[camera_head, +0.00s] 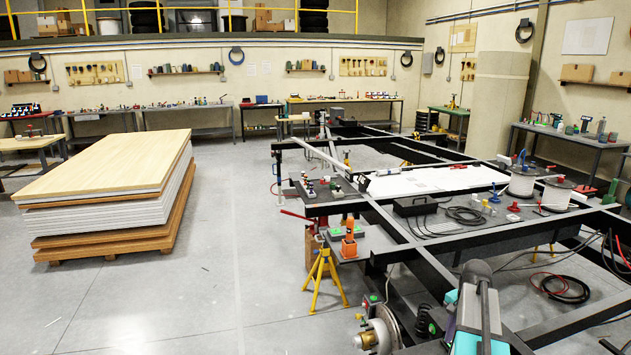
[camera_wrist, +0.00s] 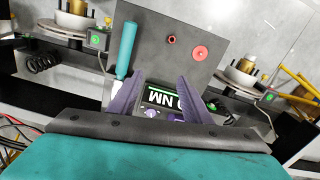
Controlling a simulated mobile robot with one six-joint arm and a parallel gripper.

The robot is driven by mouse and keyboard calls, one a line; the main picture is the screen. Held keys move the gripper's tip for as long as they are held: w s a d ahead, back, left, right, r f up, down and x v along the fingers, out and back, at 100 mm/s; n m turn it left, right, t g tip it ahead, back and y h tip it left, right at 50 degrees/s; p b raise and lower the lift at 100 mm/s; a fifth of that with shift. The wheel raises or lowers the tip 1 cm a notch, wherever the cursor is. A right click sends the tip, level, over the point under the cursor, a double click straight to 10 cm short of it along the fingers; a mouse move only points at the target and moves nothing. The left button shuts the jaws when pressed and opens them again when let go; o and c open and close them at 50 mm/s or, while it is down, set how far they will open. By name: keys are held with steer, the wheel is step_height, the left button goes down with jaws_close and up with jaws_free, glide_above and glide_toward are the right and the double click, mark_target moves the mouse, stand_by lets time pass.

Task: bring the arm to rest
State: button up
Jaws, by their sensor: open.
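My gripper (camera_wrist: 160,82) shows in the wrist view with its two purple fingers spread apart. Nothing is visibly clamped between them. In the head view my arm (camera_head: 482,312) reaches in at the lower right, over the near part of the chassis; the fingers are not visible there.
The black chassis frame (camera_head: 405,235) carries a tool board (camera_head: 325,192), cable reels (camera_head: 522,183) and a black cable coil (camera_head: 466,217). A yellow stand (camera_head: 324,275) and a wheel hub (camera_head: 378,335) are near the arm. Open floor separates the chassis from the panel stack (camera_head: 110,190).

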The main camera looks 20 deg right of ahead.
steer(key=w+a+f+n, duration=0.3)
steer(key=a+f+n, duration=0.15)
steer(key=a, duration=0.65)
steer(key=w+a+f+n, duration=0.2)
steer(key=a+f+n, duration=0.25)
steer(key=a, duration=0.75)
steer(key=s+a+f+n, duration=0.2)
steer(key=a+f+n, duration=0.2)
steer(key=a, duration=0.6)
steer(key=s+a+f+n, duration=0.2)
steer(key=a+f+n, duration=0.15)
steer(key=a, duration=0.55)
steer(key=s+f+g+b, duration=0.5)
steer(key=s+f+b, duration=0.5)
steer(key=s+f, duration=1.5)
step_height(320, 180, down, 3)
steer(key=shift+s+f+g, duration=0.1)
steer(key=shift+s+g, duration=0.2)
steer(key=shift+s, duration=0.1)
